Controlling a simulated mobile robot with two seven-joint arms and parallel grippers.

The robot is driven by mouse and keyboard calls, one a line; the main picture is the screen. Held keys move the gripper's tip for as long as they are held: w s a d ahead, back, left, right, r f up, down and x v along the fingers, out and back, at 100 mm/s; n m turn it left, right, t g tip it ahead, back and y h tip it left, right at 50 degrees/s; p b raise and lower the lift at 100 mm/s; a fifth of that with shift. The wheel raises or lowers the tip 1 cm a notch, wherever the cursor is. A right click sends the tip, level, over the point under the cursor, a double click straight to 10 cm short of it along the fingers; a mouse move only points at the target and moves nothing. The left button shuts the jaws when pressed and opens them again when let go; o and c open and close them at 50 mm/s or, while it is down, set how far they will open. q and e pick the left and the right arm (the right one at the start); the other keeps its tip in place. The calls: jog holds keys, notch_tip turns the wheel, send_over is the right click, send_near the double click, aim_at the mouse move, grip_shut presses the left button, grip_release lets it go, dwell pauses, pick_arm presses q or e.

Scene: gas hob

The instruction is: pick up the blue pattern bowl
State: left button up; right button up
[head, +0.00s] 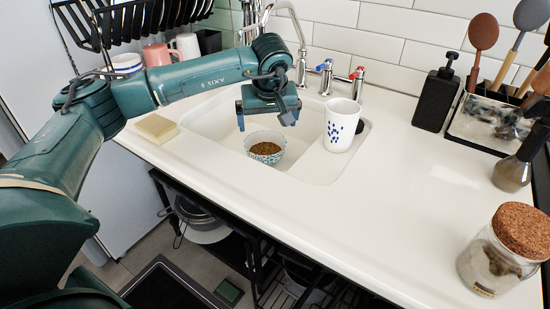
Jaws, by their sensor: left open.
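The blue pattern bowl (264,156) sits in the white sink basin, upright, with something brown inside it. My left gripper (265,119) is above the bowl, pointing down, with its jaws open and empty. It appears apart from the bowl. My left arm reaches in from the left across the counter. My right gripper is not in view.
A white cup with blue marks (340,125) stands right of the bowl. The tap (297,40) rises behind the gripper. A sponge (156,128) lies left of the sink. A soap bottle (436,97) and cork-lidded jar (498,258) stand right. The counter between is clear.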

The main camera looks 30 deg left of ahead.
pick_arm(q)
jog(key=b, duration=0.2)
send_near(265, 153)
jog(key=shift+w+f, duration=0.1)
jog(key=shift+f, duration=0.35)
jog(key=b+x, duration=0.1)
jog(key=x, duration=0.4)
jog(key=shift+w+a+f, duration=0.1)
jog(key=shift+a+f, duration=0.05)
jog(key=shift+f, duration=0.1)
jog(key=shift+w+a+f, duration=0.1)
jog(key=shift+f, duration=0.1)
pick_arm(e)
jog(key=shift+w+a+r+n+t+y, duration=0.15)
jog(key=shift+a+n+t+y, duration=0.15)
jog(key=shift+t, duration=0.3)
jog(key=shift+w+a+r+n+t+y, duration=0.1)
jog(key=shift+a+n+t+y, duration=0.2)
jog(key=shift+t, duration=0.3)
pick_arm(q)
jog(key=shift+c, duration=0.2)
jog(key=shift+r, duration=0.1)
jog(key=c, duration=0.8)
